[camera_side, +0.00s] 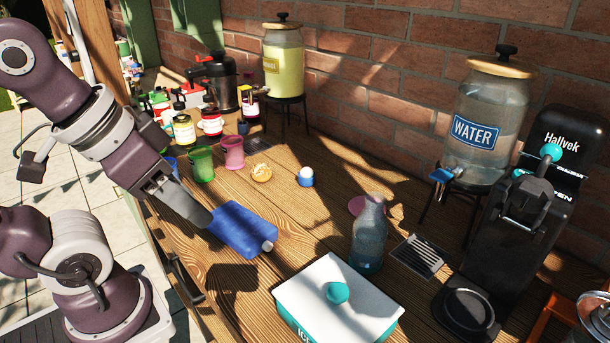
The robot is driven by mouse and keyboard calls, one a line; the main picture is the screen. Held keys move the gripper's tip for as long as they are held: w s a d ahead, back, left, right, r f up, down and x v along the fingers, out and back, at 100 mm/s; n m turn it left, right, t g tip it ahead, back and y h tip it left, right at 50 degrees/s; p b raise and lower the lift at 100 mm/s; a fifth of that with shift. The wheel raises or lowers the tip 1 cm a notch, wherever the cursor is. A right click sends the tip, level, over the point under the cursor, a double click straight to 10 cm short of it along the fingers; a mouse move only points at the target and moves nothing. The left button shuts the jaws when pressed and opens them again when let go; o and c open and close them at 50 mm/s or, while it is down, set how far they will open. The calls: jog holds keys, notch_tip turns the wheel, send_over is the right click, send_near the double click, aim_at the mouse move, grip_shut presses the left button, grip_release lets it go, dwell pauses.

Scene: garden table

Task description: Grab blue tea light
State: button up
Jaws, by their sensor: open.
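A small blue holder with a white top (306,177), which looks like the blue tea light, stands upright on the wooden table (315,235) near the middle of the view. My gripper (203,218) is open and points down to the right, low over the table's front-left part. It is to the left of the tea light and well apart from it. The gap between the fingers is not clearly visible.
A round yellow item (261,172), a pink cup (231,152) and a green cup (202,164) stand left of the tea light. A glass bottle (368,238) and a white-lidded ice box (310,287) stand nearer. The water dispenser (490,120) is at right. Bare table surrounds the tea light.

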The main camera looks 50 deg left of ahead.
jog(key=o, duration=0.4)
jog(key=m+y, duration=1.2)
jog(key=m, duration=1.1)
send_over(308, 174)
jog(key=s+d, duration=0.1)
notch_tip(308, 174, down, 12)
jog(key=shift+m+t, duration=0.4)
jog(key=shift+t, duration=0.1)
notch_tip(308, 174, down, 7)
jog(key=shift+w+d+f, duration=0.1)
jog(key=shift+w+f, duration=0.05)
jog(key=shift+x, duration=1.5)
